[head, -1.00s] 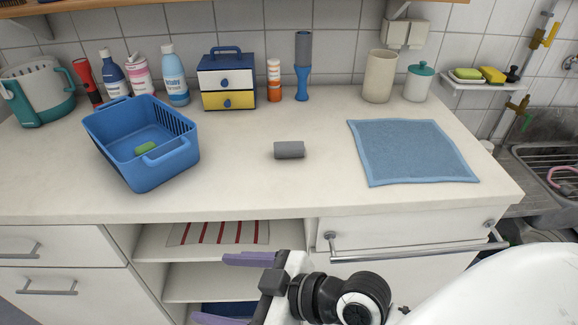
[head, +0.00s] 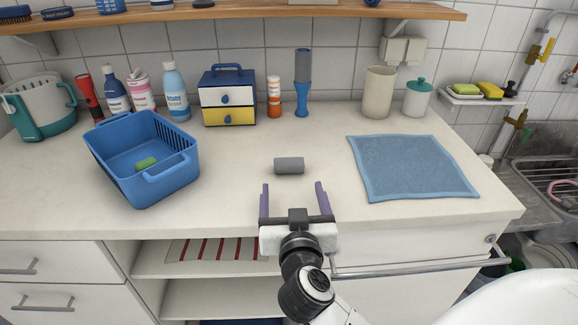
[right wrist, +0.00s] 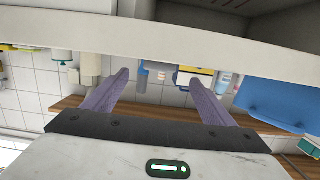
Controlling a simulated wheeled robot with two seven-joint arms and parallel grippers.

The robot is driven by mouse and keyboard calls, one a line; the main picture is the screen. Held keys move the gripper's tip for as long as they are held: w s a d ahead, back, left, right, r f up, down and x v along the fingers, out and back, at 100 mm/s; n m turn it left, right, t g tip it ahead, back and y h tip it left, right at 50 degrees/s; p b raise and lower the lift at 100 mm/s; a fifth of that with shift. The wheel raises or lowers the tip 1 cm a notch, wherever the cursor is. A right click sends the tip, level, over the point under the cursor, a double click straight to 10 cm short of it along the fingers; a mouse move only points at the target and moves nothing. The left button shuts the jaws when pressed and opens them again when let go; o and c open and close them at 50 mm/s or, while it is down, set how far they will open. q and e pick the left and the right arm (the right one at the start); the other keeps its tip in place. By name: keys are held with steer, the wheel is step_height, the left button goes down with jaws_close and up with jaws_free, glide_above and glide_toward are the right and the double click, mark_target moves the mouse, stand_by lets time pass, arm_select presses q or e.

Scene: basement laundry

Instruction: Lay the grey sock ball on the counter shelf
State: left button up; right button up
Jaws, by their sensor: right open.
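The grey sock ball (head: 289,165), a short grey roll, lies on the counter (head: 240,190) near the middle, towards the front edge. My right gripper (head: 292,190) is open and empty at the counter's front edge. Its two purple fingers point towards the sock ball, one to each side, and stay short of it. In the right wrist view the open fingers (right wrist: 153,75) have nothing between them, and I cannot make out the sock ball there. Below the counter top is an open shelf (head: 155,262) with a red-striped cloth (head: 212,250) on it. My left gripper is out of view.
A blue basket (head: 180,180) with a green item inside stands left of the sock ball. A blue cloth (head: 410,168) lies to the right. Bottles, a small drawer box (head: 228,97) and a beige cup (head: 378,92) line the back. A rail (head: 420,267) runs along the front.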

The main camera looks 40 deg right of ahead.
mark_target(289, 172)
steer(key=x, duration=0.5)
steer(key=b+x, duration=0.1)
steer(key=x, duration=0.4)
steer(key=shift+f, duration=0.2)
steer(key=c, duration=1.2)
